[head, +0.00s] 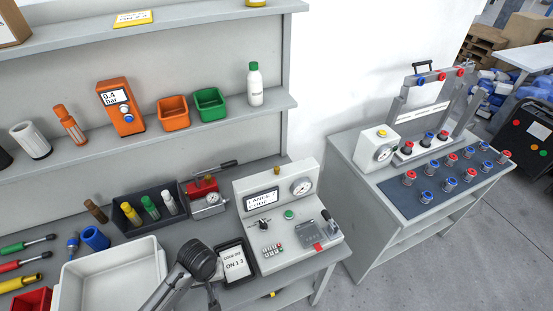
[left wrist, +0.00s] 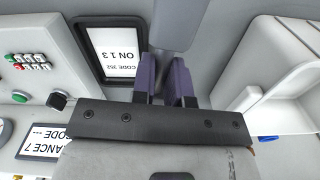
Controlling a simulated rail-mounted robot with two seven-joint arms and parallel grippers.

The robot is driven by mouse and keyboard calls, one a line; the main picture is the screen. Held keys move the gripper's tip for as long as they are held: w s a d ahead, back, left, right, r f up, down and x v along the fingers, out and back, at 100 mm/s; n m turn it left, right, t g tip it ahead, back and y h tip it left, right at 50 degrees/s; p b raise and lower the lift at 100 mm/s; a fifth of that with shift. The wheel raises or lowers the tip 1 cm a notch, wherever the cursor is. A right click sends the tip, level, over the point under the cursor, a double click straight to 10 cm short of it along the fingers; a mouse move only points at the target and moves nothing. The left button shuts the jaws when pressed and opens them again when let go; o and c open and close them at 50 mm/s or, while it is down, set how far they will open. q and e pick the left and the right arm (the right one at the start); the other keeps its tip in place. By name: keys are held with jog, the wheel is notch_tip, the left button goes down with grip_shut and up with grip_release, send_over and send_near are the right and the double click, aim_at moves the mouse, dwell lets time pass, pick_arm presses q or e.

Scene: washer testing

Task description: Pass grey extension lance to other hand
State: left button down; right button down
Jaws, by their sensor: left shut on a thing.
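My left gripper (head: 212,296) comes in at the bottom middle of the head view, between the white tray and the code card, over the bench's front part. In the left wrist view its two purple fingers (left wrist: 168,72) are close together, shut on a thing. A plain grey piece (left wrist: 175,24) shows at the fingertips and appears to be the grey extension lance; most of it is hidden or out of frame. I cannot make out the lance in the head view. My right gripper is in neither view.
A white tray (head: 72,283) stands left of my gripper. A framed code card (head: 234,262) lies to its right, beside a test unit (head: 284,198) with a gauge.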

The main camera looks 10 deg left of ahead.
pick_arm(q)
jog(key=shift+s+d, duration=0.15)
jog(key=shift+s, duration=0.05)
jog(key=s+d+r+m, duration=0.3)
jog(key=s+d+r, duration=0.3)
jog(key=s+d, duration=0.35)
jog(key=w+a+r, duration=0.2)
jog(key=w+r, duration=0.3)
jog(key=r, duration=0.3)
jog(key=w+a+r+m, duration=0.15)
jog(key=w+r, duration=0.25)
jog(key=r, duration=0.4)
jog(key=w+a+r, duration=0.3)
jog(key=w+r, duration=0.2)
jog(key=r, duration=0.2)
jog(key=s+r+p, duration=0.4)
jog(key=r+p, duration=0.4)
jog(key=p, duration=0.1)
jog(key=s+r+p, duration=0.4)
jog(key=r+p, duration=0.4)
jog(key=p, duration=0.2)
jog(key=shift+s+r, duration=0.3)
jog(key=shift+s, duration=0.1)
